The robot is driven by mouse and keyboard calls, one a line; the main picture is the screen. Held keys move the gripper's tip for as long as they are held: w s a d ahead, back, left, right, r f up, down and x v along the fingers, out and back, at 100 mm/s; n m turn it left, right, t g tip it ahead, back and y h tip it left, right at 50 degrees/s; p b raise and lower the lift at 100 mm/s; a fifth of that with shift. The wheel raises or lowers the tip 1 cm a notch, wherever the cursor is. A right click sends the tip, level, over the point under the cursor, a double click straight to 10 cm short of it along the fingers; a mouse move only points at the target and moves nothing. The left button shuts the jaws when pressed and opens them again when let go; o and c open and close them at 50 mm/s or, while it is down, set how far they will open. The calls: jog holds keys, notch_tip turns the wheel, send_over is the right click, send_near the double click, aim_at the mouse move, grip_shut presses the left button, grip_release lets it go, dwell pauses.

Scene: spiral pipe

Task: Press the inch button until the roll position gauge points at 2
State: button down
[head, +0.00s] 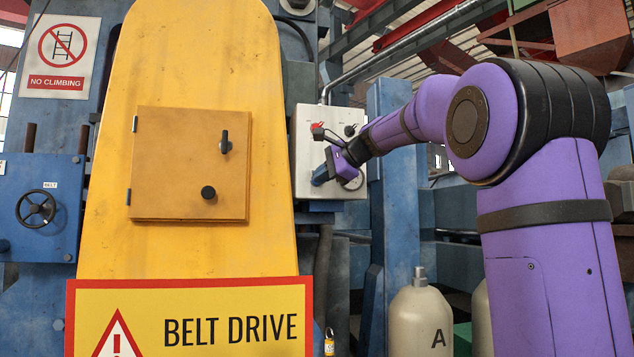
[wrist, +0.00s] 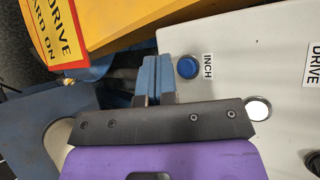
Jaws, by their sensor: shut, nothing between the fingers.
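The blue round inch button (wrist: 187,66) stands on a pale control panel (wrist: 228,75), with an INCH label (wrist: 207,67) beside it. My gripper's blue fingers (wrist: 158,76) are shut and empty; in the wrist view they appear just left of the button. I cannot tell whether they touch it. In the head view my gripper (head: 321,175) is in front of the panel (head: 307,135) and hides the button. A pale round face (head: 355,181) shows partly behind my wrist at the panel's lower right. I cannot tell whether it is the gauge, and no pointer is readable.
In the wrist view a lit white round button (wrist: 258,108) and a DRIVE label (wrist: 313,62) are on the same panel. The yellow belt drive guard (head: 190,75) stands left of the panel in the head view. A blue post (head: 395,230) stands to its right.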

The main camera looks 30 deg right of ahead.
jog(key=s, duration=0.1)
jog(key=s+a, duration=0.1)
jog(key=s, duration=0.1)
jog(key=shift+a, duration=0.1)
dwell(1.1)
jog(key=s+a+f+n+g+h, duration=0.1)
jog(key=s+a+f+n+g, duration=0.1)
jog(key=s+a+f+n, duration=0.5)
jog(key=s+a+f+n+g+h, duration=0.1)
jog(key=s+a+f+n+g, duration=0.1)
jog(key=s+a+f, duration=0.55)
jog(key=s+f+n+g+h, duration=0.2)
jog(key=s+f+n, duration=0.6)
jog(key=s+f, duration=1)
jog(key=shift+n+g, duration=0.4)
jog(key=shift+g, duration=0.1)
jog(key=shift+w, duration=0.1)
